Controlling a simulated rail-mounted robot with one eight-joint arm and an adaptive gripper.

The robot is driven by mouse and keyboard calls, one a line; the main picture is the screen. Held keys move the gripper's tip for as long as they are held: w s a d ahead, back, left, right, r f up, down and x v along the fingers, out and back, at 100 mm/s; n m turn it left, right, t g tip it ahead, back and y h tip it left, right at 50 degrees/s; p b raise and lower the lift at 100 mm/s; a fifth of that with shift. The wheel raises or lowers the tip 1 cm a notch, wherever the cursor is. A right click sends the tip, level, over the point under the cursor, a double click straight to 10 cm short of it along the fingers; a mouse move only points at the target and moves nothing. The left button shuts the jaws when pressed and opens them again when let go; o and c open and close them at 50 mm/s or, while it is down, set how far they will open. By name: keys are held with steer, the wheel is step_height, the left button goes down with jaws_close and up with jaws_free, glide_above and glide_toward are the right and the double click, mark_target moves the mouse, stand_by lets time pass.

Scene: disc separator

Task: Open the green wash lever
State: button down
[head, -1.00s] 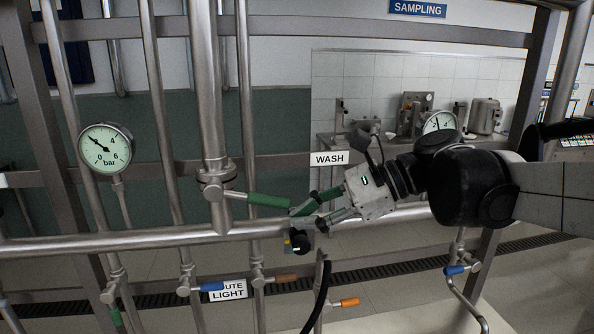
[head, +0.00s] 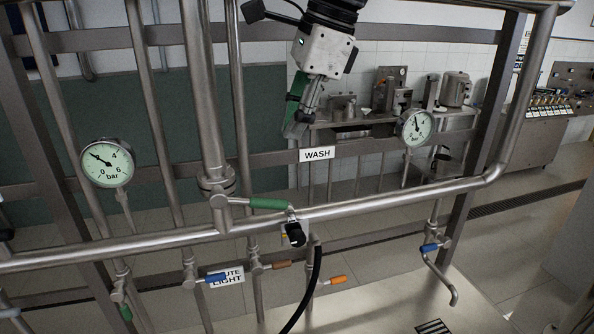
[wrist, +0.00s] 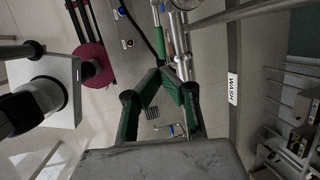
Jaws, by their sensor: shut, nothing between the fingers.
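The green wash lever (head: 268,203) points right from its valve (head: 218,188) on the vertical steel pipe, just above the horizontal pipe. It also shows at the top of the wrist view (wrist: 162,35), beyond the fingers. The white WASH label (head: 317,154) is on the rail above and right of the lever. My gripper (head: 295,130) hangs above the lever and slightly right, fingers pointing down, apart from it. In the wrist view its green-sided fingers (wrist: 166,76) come together at the tips, shut with nothing between them.
The horizontal pipe (head: 380,203) runs below the lever. A black fitting (head: 295,233) with a black hose (head: 313,290) sits near the lever's end. Blue (head: 215,278), brown (head: 281,265) and orange (head: 338,280) handles are lower down. Gauges stand left (head: 107,162) and right (head: 415,127).

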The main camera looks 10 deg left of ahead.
mark_target(267, 200)
steer(key=p+x, duration=0.2)
steer(key=x, duration=1.1)
steer(key=shift+a+f, duration=0.1)
steer(key=shift+a, duration=0.05)
